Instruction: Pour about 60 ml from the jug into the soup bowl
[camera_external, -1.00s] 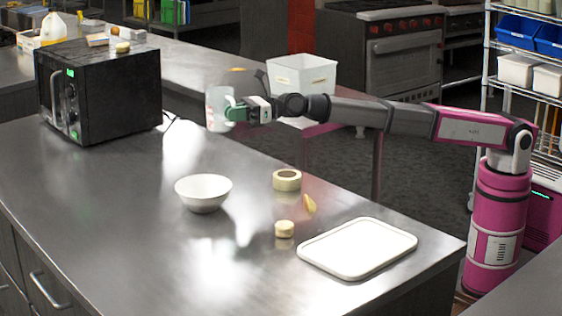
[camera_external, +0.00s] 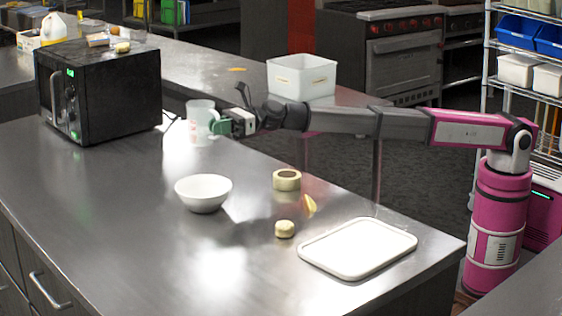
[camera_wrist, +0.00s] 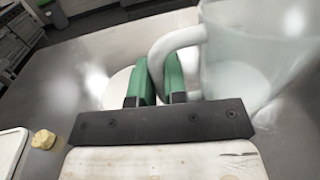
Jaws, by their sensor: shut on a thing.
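The jug (camera_external: 199,122) is pale and translucent, and looks upright above the counter's far edge, near the microwave. My gripper (camera_external: 217,126) is shut on the jug's handle. In the wrist view, the green fingers of my gripper (camera_wrist: 158,82) meet the handle, and the jug (camera_wrist: 262,50) fills the upper right. How much liquid it holds is unclear. The white soup bowl (camera_external: 203,195) stands on the counter, nearer the camera than the jug and apart from it. A white rounded shape, probably the bowl (camera_wrist: 118,90), is partly hidden behind the fingers in the wrist view.
The black microwave (camera_external: 100,95) stands left of the jug. Right of the bowl are a cream ring-shaped thing (camera_external: 287,184), a yellow wedge (camera_external: 310,204), a small pale round piece (camera_external: 284,229) and a white tray (camera_external: 357,249). The counter in front of the bowl is clear.

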